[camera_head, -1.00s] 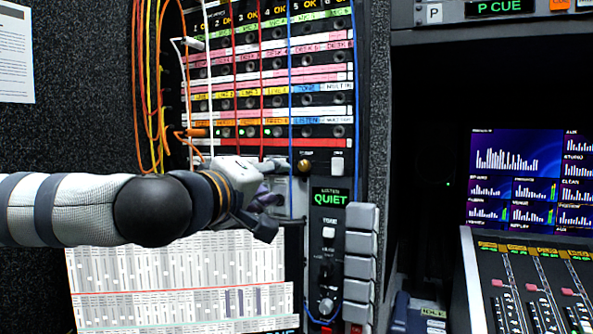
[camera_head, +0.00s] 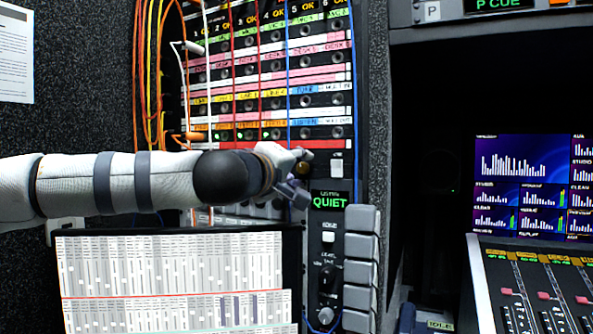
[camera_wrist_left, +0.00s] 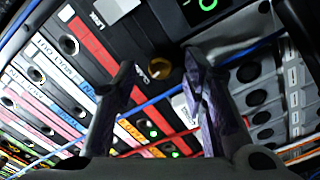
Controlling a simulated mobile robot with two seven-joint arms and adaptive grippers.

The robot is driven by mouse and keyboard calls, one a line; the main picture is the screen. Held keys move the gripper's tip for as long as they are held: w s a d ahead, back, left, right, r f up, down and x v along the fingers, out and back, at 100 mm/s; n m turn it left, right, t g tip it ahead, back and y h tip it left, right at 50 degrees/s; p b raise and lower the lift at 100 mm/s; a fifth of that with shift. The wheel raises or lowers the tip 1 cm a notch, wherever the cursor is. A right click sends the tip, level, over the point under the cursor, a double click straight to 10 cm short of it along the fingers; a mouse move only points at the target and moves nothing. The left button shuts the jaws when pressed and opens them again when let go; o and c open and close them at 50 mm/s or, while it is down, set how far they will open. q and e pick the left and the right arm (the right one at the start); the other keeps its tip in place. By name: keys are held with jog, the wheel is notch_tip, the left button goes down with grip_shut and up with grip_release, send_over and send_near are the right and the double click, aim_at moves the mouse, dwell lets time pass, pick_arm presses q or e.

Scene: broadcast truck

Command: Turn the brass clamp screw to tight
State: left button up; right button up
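The brass clamp screw (camera_head: 304,168) is a small round knob on the panel just below the red strip, above the QUIET display. It also shows in the left wrist view (camera_wrist_left: 160,68), near the middle top, between the fingertips in the picture. My left gripper (camera_head: 298,176) is at the screw's left side. In the left wrist view its two dark purple fingers (camera_wrist_left: 159,76) are apart, one on each side of the screw, with nothing held. I cannot tell whether a finger touches the screw. My right gripper is not in view.
The patch panel (camera_head: 270,100) has several hanging cables; a blue cable (camera_head: 289,60) runs down close to the screw. The QUIET display (camera_head: 329,200) and grey block keys (camera_head: 360,250) are below right. A fader sheet (camera_head: 170,270) lies beneath my arm.

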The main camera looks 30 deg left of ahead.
pick_arm(q)
grip_shut()
